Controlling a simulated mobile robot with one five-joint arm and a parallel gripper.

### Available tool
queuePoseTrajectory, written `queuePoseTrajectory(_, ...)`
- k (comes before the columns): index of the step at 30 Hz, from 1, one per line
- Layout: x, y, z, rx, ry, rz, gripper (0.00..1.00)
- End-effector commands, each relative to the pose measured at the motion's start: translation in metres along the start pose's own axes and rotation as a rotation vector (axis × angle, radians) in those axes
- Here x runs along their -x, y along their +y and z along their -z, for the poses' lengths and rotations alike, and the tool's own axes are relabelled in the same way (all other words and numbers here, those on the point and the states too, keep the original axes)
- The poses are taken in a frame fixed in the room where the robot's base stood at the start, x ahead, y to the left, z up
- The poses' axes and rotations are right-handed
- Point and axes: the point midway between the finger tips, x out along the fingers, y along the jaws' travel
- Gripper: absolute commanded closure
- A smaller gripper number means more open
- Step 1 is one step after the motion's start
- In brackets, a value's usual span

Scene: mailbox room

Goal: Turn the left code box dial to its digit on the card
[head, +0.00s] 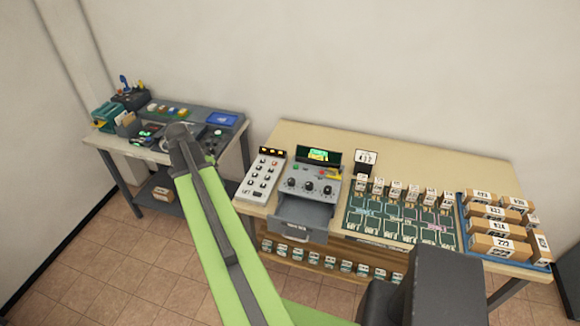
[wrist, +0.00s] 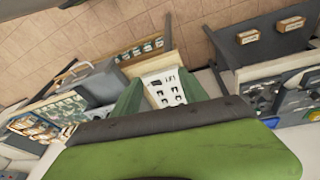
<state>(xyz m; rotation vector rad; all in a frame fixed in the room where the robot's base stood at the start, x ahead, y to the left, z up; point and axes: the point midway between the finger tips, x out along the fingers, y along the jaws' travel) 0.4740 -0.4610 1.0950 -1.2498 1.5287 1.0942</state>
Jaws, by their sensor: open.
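The code box (head: 312,184) is a grey unit with a lit green display on the right-hand table. Three dark dials sit in a row on its face, the left dial (head: 291,182) nearest the keypad. A small white card (head: 365,158) with dark digits stands behind it to the right; I cannot read the digits surely. In the wrist view my gripper (wrist: 162,95) is open, its two green fingers apart and empty, with the white keypad (wrist: 165,85) seen between them. The code box (wrist: 98,82) lies left of the fingers there. The fingers do not show clearly in the head view.
An open drawer (head: 302,215) juts out below the code box. A white keypad unit (head: 262,175) stands at its left. Small labelled blocks on a green board (head: 400,216) and a blue tray (head: 463,228) of parcels are to the right. A cluttered side table (head: 105,140) stands left.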

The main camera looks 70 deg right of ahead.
Motion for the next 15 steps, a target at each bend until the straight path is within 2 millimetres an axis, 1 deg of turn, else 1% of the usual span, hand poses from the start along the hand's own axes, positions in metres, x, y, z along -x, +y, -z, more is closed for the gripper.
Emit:
queuePoseTrajectory(1,0.007,0.031,0.054,-0.165,0.016,-0.031,0.49)
queuePoseTrajectory(2,0.005,0.049,0.078,-0.255,0.027,-0.047,0.49)
queuePoseTrajectory(3,0.003,0.071,0.105,-0.361,0.042,-0.065,0.49)
queuePoseTrajectory(6,-0.003,0.117,0.152,-0.562,0.071,-0.101,0.49)
queuePoseTrajectory(9,-0.007,0.143,0.175,-0.668,0.09,-0.121,0.49)
queuePoseTrajectory(10,-0.007,0.148,0.178,-0.685,0.092,-0.123,0.49)
queuePoseTrajectory(12,-0.009,0.152,0.181,-0.703,0.095,-0.126,0.49)
queuePoseTrajectory(15,-0.011,0.151,0.18,-0.703,0.096,-0.126,0.49)
